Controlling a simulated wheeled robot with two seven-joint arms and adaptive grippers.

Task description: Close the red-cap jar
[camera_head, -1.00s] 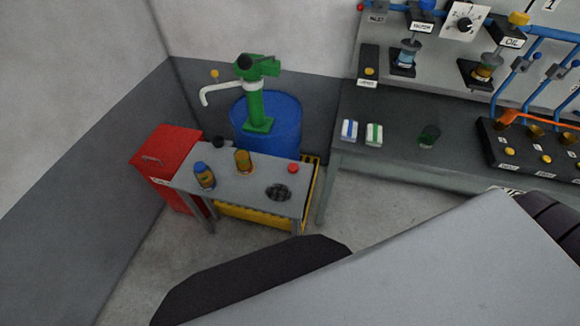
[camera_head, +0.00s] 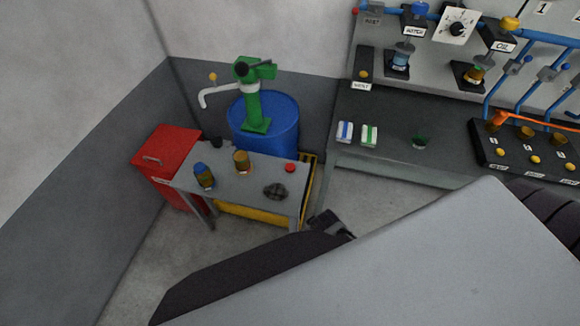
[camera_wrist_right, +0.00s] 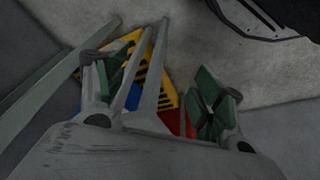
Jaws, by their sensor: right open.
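An amber jar (camera_head: 241,161) stands upright on the small grey table (camera_head: 222,180). Its top appears uncapped. A small red cap (camera_head: 290,168) lies on the table's right side, apart from the jar. A blue-capped amber jar (camera_head: 204,175) stands at the table's left. In the right wrist view my right gripper (camera_wrist_right: 160,92) is open, its green-padded fingers wide apart with nothing visibly held. In the head view a small dark part by the table's front right corner seems to belong to it; most of it is hidden. My left gripper is not in view.
A dark round object (camera_head: 275,191) lies near the table's front edge. Behind stand a blue barrel (camera_head: 280,125) with a green pump and a red cabinet (camera_head: 165,150). A workbench (camera_head: 385,165) with a pipe panel is at right. A yellow tray (camera_head: 240,217) lies under the table.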

